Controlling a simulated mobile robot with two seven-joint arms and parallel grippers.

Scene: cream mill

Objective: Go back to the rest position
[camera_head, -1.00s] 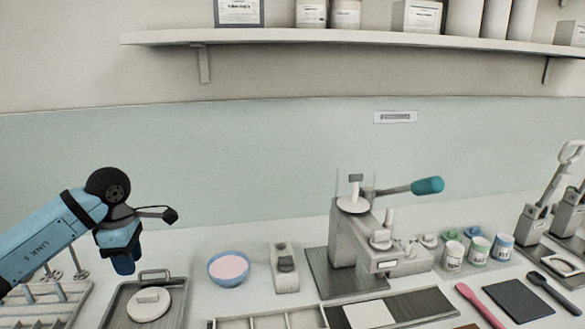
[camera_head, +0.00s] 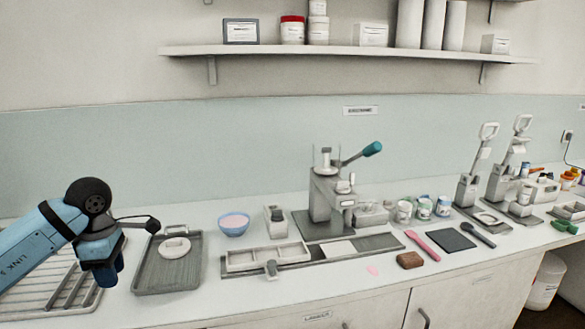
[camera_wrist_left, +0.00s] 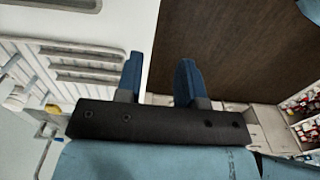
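My left gripper (camera_head: 104,274) hangs at the left of the head view, over the front left of the counter, beside the grey tray. In the left wrist view its two blue fingers (camera_wrist_left: 160,82) stand apart with nothing between them. Beyond them are the white counter and a dark brown floor (camera_wrist_left: 232,50). My right gripper is not in either view.
The grey tray (camera_head: 155,285) with a white round lid (camera_head: 174,248) lies just right of my left gripper. A wire rack (camera_head: 45,290) is below my left arm. A pink-filled bowl (camera_head: 234,223), a lever press (camera_head: 325,200) and several tools stand farther right.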

